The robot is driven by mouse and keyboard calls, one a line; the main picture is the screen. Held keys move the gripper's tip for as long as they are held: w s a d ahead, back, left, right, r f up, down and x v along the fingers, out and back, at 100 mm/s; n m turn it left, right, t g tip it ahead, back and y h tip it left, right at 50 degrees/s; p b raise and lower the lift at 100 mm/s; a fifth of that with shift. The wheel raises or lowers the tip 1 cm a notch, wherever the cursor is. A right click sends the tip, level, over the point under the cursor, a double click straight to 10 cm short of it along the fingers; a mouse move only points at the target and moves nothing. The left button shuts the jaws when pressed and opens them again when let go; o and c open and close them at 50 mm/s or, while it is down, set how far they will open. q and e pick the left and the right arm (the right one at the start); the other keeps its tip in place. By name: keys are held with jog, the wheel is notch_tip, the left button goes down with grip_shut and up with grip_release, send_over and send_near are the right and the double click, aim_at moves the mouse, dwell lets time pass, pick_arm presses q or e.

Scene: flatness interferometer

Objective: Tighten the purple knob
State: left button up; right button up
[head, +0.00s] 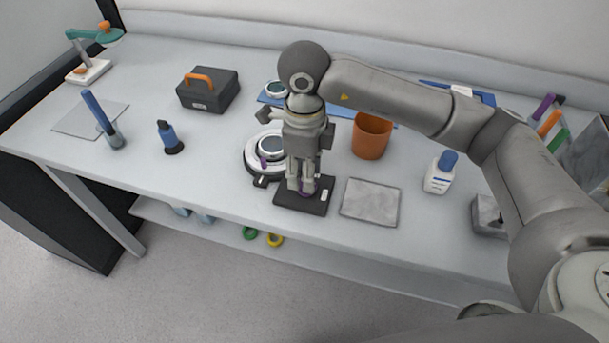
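A small black block (321,205) with a white label lies near the front edge of the table, and a purple knob (304,194) shows on it. My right gripper (302,187) points straight down over the block, with its fingertips at the knob and covering most of it. I cannot tell whether the fingers are pressed on the knob or just around it. Another small purple part (263,162) shows on the round white-and-black instrument (252,157) just behind, partly hidden by the gripper. My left gripper is not in view.
A grey square plate (370,203) lies right of the block. An orange cup (371,136) and a white bottle with a blue cap (438,178) stand further right. A blue dropper-like tool (169,138) and a black case (208,92) stand left. The front left tabletop is clear.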

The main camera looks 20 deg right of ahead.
notch_tip(320, 180, up, 9)
jog(key=shift+r, duration=0.2)
dwell(0.5)
